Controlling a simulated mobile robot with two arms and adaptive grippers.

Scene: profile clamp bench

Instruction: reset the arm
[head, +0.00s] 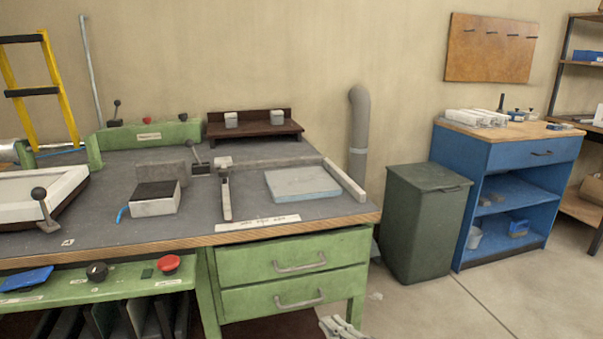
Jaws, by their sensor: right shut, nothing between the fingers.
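My right gripper (340,326) shows only in part at the bottom edge of the head view, low in front of the bench's green drawers (295,270). Its fingers are closed together with nothing between them. It is apart from the bench, and the rest of the right arm is out of the picture. My left gripper is not in view.
The bench top (240,180) carries a grey block (155,204), a pale blue plate (302,183) between rails, and a lever (42,205). A green bin (425,225) and a blue cabinet (510,155) stand right. Floor at the lower right is clear.

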